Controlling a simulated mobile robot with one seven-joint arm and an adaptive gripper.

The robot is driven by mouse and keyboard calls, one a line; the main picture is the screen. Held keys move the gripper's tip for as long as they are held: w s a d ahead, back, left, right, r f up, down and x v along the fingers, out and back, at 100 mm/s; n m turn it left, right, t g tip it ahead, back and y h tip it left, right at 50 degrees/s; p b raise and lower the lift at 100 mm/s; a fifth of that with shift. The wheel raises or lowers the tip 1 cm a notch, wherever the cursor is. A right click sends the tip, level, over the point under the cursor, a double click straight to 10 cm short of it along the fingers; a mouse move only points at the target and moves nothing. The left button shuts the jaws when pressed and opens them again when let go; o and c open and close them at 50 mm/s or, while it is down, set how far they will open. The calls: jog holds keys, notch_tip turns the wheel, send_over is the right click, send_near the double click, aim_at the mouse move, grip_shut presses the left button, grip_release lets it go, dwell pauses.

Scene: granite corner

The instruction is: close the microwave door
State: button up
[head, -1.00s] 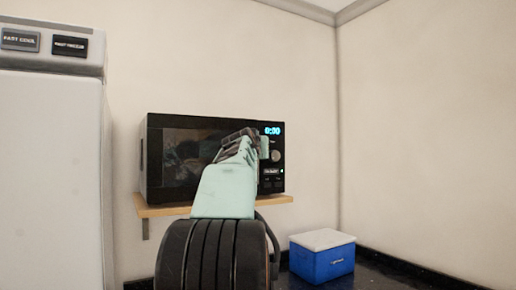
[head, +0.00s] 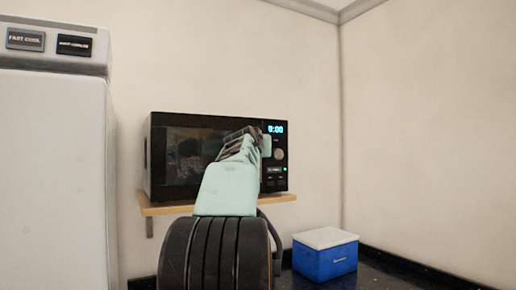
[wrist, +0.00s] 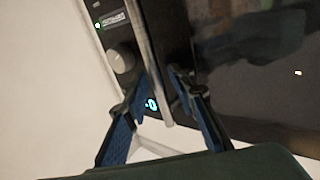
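The black microwave (head: 160,150) stands on a wooden shelf, its door (head: 200,150) looking flush or almost flush with the front; a small gap cannot be ruled out. In the wrist view the dark door (wrist: 250,60) fills the right side and the control panel (wrist: 112,45) the left. A long metal handle (wrist: 150,60) runs between them. My gripper (wrist: 159,82) is open, with one blue-and-black finger on each side of the handle. In the head view my gripper (head: 252,137) is in front of the door's right part and hides the handle.
A white fridge (head: 55,170) stands at the left. The wooden shelf (head: 275,198) is under the microwave. A blue cooler with a white lid (head: 325,262) sits on the dark counter (head: 375,275) at lower right. Bare walls meet in a corner at right.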

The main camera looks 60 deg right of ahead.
jog(key=v, duration=1.2)
dwell(0.3)
